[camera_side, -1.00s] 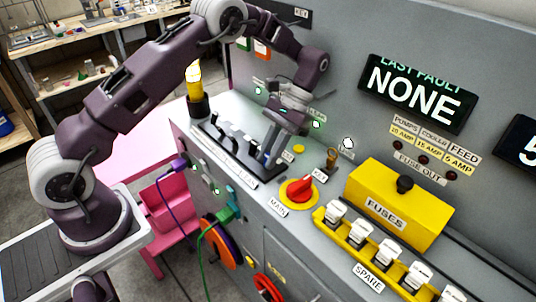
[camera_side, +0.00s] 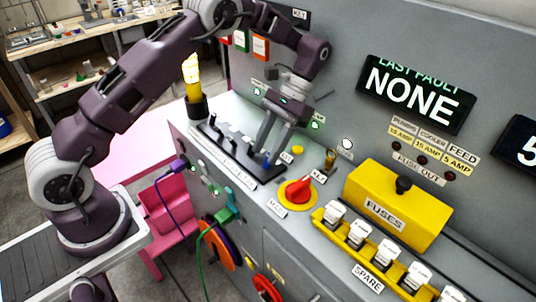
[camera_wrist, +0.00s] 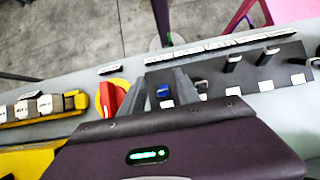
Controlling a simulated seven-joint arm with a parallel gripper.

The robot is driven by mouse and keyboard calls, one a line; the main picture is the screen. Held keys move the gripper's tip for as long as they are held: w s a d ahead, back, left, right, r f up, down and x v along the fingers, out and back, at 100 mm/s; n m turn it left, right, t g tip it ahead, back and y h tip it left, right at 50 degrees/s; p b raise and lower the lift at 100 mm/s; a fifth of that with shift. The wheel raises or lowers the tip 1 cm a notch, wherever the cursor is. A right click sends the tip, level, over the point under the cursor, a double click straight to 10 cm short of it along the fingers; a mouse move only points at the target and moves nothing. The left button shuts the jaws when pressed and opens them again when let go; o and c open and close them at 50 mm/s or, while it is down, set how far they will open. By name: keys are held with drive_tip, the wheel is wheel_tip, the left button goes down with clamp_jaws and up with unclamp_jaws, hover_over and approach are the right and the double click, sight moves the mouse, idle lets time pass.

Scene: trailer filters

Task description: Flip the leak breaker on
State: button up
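The breaker strip (camera_side: 222,152) is a dark plate on the grey console, with several black levers in a row and a blue lever (camera_side: 266,159) at its right end. In the wrist view the blue lever (camera_wrist: 163,91) shows between my fingers. My gripper (camera_side: 270,148) points down over that end of the strip, its two fingers apart. It also shows in the wrist view (camera_wrist: 160,95), open, with a gap around the blue lever. I cannot tell whether a finger touches it. The small labels are too blurred to tell which lever is the leak breaker.
A red rotary MAIN switch (camera_side: 298,190) on a yellow disc stands close to the right of my gripper, with a key switch (camera_side: 331,158) behind it. A yellow fuse box (camera_side: 398,203) and spare fuses are farther right. A yellow lamp (camera_side: 193,77) stands left.

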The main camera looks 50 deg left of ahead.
wheel_tip(320, 180, up, 7)
drive_tip(key=shift+r, duration=0.15)
drive_tip(key=s+r+t, duration=0.6)
drive_tip(key=s+r, duration=0.4)
drive_tip(key=r, duration=0.3)
drive_tip(key=s+f+t, duration=0.2)
drive_tip(key=s+t, duration=0.4)
drive_tip(key=s, duration=0.7)
drive_tip(key=shift+d+t, duration=0.3)
